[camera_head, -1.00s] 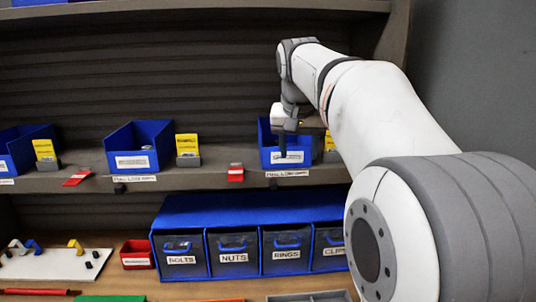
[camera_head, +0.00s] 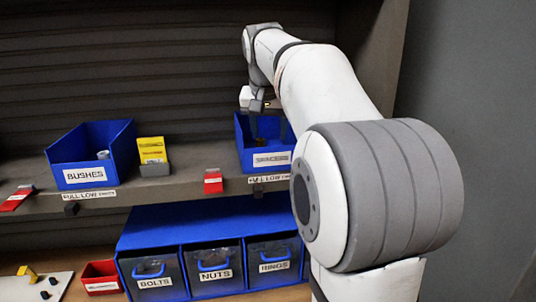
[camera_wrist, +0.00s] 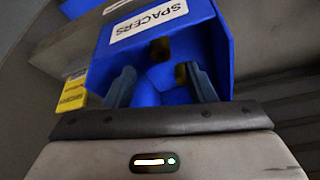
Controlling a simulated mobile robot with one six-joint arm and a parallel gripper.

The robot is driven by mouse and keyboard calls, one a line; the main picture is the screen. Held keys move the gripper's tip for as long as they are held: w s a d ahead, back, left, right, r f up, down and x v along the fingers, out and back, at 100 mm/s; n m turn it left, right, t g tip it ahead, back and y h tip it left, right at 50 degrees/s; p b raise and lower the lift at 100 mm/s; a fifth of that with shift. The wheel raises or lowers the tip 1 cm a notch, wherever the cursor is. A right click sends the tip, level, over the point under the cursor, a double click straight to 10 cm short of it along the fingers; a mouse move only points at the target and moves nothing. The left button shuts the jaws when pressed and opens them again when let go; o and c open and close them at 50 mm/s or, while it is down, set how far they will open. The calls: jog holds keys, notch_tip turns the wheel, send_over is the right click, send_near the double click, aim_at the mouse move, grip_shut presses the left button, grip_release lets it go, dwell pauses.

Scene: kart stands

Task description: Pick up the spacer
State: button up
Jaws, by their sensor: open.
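The blue bin labelled SPACERS (camera_head: 272,159) stands on the shelf at centre right in the head view. In the wrist view its blue wall (camera_wrist: 208,28) and label show upside down. Inside it are two small dark yellow-brown pieces, likely spacers: one spacer (camera_wrist: 160,48) is ahead of the fingers, and a second (camera_wrist: 181,73) is close by the right finger. My gripper (camera_wrist: 162,87) is open, its two fingers reaching over the bin with blue bin surface between them. In the head view the fingertips are hard to make out against the bin.
A blue BUSHES bin (camera_head: 85,176) stands left on the same shelf, with a yellow card box (camera_head: 153,155) beside it. Red tags (camera_head: 213,181) sit at the shelf edge. Below are blue drawers (camera_head: 215,277) and a small red bin (camera_head: 100,278).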

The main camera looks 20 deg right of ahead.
jog(key=x, duration=0.5)
jog(key=shift+w+d+f+p, duration=0.1)
jog(key=shift+w+f+p, duration=0.05)
jog(key=shift+f+p, duration=0.2)
jog(key=c, duration=1.1)
